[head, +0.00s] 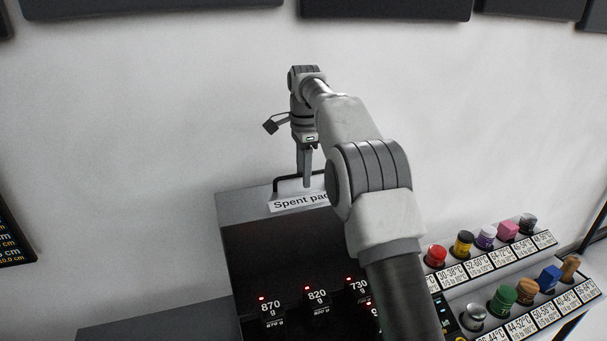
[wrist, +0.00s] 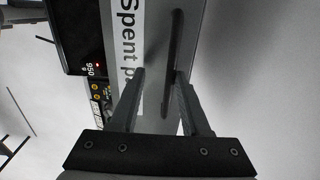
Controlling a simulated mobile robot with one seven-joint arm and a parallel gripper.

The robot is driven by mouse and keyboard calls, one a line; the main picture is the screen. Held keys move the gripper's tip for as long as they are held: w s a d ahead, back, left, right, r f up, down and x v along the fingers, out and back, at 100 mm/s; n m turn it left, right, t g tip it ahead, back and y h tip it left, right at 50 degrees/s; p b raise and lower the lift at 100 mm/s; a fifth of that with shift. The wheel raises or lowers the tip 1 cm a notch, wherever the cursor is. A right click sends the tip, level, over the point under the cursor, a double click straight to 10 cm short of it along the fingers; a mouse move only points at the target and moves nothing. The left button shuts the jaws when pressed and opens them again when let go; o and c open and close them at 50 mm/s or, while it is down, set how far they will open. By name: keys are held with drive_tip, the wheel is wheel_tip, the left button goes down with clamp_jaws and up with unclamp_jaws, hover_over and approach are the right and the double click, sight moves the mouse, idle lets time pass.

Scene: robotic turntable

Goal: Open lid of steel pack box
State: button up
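The steel pack box (head: 240,205) stands below my arm in the head view, with a grey top strip and a white label (head: 298,202) reading "Spent pa…", partly hidden by my arm. A dark bar handle (head: 285,179) rises from the strip behind the label. It also shows in the wrist view (wrist: 175,40), running lengthwise beside the label. My gripper (head: 307,184) points down at the handle. In the wrist view my gripper (wrist: 160,72) is open, with the handle between its fingers, closer to the right one. I cannot tell whether either finger touches it.
Black blocks with weight displays (head: 270,308) sit below the strip, in front of a dark panel or cavity. A tiered rack (head: 510,290) of coloured items stands at right. A pale wall (head: 140,120) is behind. Dark panels (head: 385,8) hang along the top.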

drive_tip(key=shift+r, duration=0.45)
wheel_tip(320, 180, up, 3)
drive_tip(key=shift+f, duration=0.15)
drive_tip(key=s+d+r+b, duration=0.1)
drive_tip(key=s+d+r, duration=0.3)
drive_tip(key=d+r, duration=0.3)
drive_tip(key=d, duration=0.4)
